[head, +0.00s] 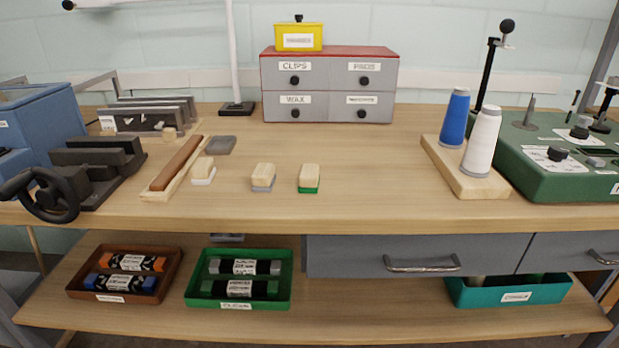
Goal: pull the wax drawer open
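The wax drawer (295,107) is the lower left drawer of a small grey cabinet with a red top (330,52) at the back of the workbench. It carries a white WAX label and a round black knob (295,114). Its front looks flush with the drawers around it, so it appears closed. The CLIPS drawer (295,75) is directly above it, and another labelled drawer (362,107) is beside it on the right. My gripper is not in view.
A yellow box (298,37) stands on the cabinet. Three small wooden blocks (263,176) sit on the bench in front. A black-based post (237,107) stands just left of the cabinet. Blue and white thread cones (481,140) stand at right. The bench (370,165) directly before the cabinet is clear.

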